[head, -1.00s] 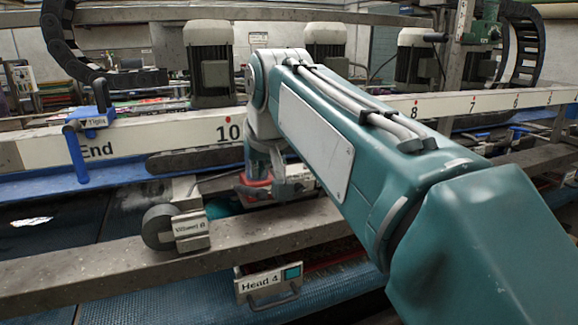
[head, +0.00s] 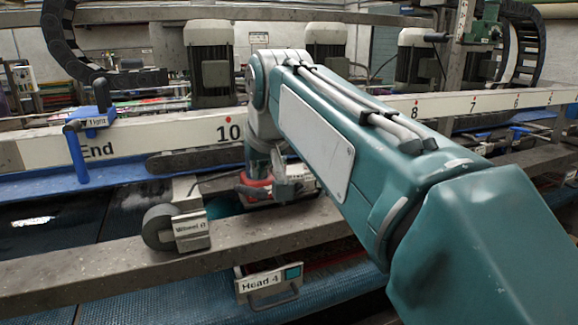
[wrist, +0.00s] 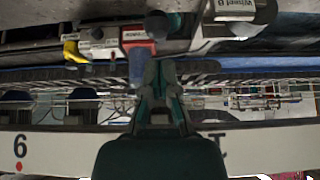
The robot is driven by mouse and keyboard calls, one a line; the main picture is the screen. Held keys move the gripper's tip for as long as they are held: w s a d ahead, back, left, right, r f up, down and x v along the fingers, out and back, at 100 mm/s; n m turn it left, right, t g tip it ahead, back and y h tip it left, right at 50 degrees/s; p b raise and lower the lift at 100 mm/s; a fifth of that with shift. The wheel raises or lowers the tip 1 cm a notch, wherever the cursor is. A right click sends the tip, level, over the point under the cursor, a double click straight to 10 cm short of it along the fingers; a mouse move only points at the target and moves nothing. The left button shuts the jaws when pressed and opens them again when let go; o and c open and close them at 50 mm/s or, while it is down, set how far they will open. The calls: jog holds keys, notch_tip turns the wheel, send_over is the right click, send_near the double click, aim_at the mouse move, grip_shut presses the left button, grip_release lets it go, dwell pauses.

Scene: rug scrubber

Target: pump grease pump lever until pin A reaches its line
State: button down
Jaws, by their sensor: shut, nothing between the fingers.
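In the wrist view, which looks upside down, my gripper (wrist: 160,70) is shut and empty, its fingertips together. Close by its tips is a grey unit with a red label (wrist: 137,38) and a blue-grey upright part (wrist: 138,68). A dark round knob (wrist: 157,24) shows just above. I cannot tell which of these is the pump lever, or whether the fingertips touch anything. In the head view a red part (head: 252,188) shows beside my wrist, and my fingers are hard to make out there. I cannot make out pin A or its line.
In the head view a grey beam crosses the front, with a dark wheel and labelled block (head: 190,228) on it. A "Head 4" plate (head: 268,280) hangs below. A numbered white rail (head: 150,132) and a blue clamp handle (head: 78,150) lie behind. A yellow part (wrist: 72,50) shows in the wrist view.

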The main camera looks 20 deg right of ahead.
jog(key=shift+f, duration=4.2)
jog(key=shift+r, duration=5.05)
notch_tip(320, 180, up, 5)
jog(key=shift+f, duration=3.35)
jog(key=shift+f, duration=4.2)
jog(key=shift+r, duration=5.1)
